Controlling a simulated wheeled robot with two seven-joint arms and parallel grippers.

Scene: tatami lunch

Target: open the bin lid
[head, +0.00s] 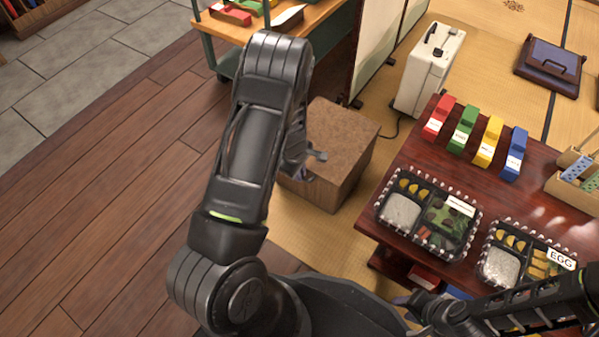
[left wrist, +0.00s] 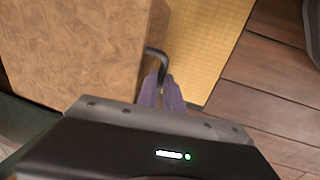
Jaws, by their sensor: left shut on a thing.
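The bin looks like a brown box (head: 342,150) with a speckled top, standing on the mat left of the low table. Its top lies flat and no gap shows under it. In the left wrist view the bin (left wrist: 75,45) fills the upper left, with a dark bent handle (left wrist: 157,62) at its edge. My left gripper (left wrist: 161,88) is shut on this handle with its purple fingertips. In the head view my left gripper (head: 301,172) is at the bin's left side, partly hidden by my arm. My right gripper (head: 403,300) is low by the table's front edge, its jaws unclear.
The red-brown table (head: 425,165) holds two lunch boxes (head: 428,212) (head: 520,255) and several coloured blocks (head: 463,128). A white case (head: 430,72) stands behind the bin. A green-framed cart (head: 222,65) is at the back. Wooden floor (head: 100,200) at left is clear.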

